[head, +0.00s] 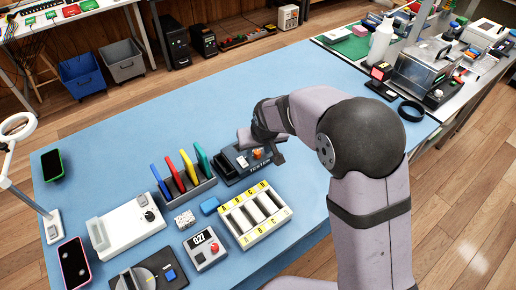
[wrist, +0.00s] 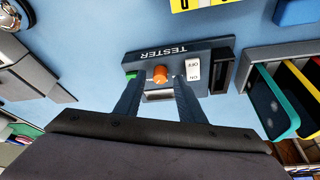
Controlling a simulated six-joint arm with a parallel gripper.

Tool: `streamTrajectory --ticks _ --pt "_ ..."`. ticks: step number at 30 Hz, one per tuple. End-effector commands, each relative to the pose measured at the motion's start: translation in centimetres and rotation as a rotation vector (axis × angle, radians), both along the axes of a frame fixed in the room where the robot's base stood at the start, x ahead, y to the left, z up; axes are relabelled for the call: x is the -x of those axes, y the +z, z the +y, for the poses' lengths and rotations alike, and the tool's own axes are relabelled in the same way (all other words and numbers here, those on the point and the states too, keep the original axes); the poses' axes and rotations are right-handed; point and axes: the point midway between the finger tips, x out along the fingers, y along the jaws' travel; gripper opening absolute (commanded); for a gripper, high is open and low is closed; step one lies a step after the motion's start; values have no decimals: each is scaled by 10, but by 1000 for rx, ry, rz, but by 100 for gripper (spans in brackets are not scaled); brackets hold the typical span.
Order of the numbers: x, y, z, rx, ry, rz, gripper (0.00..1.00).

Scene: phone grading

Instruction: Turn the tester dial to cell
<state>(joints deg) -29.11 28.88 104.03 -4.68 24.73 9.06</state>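The tester (head: 240,163) is a dark box on the blue table, under and beside my gripper in the head view. In the wrist view the tester (wrist: 215,65) shows its name in white letters, an orange dial (wrist: 160,73), a white switch or label plate (wrist: 193,72) and a green part at the left. My gripper (wrist: 158,80) has its two fingers apart, one on each side of the orange dial. I cannot tell whether the fingertips touch the dial. The dial's position marks are not readable. In the head view the orange dial (head: 257,154) shows beside my gripper.
A rack with coloured upright phones (head: 194,187) stands close left of the tester. A white tray with yellow labels (head: 254,216), a small blue block (head: 210,206) and a grey box with a red button (head: 205,247) lie nearer the front. The table behind the tester is clear.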

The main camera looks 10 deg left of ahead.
Motion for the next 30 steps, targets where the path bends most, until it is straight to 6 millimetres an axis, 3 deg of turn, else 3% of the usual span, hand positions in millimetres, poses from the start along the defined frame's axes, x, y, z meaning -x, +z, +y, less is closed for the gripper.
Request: streamTrajectory --ticks 13,18,30 --pt "-3 -8 1 0 0 0 36" --pt "-3 -8 1 0 0 0 0" --pt "-3 -7 0 0 69 2 0"
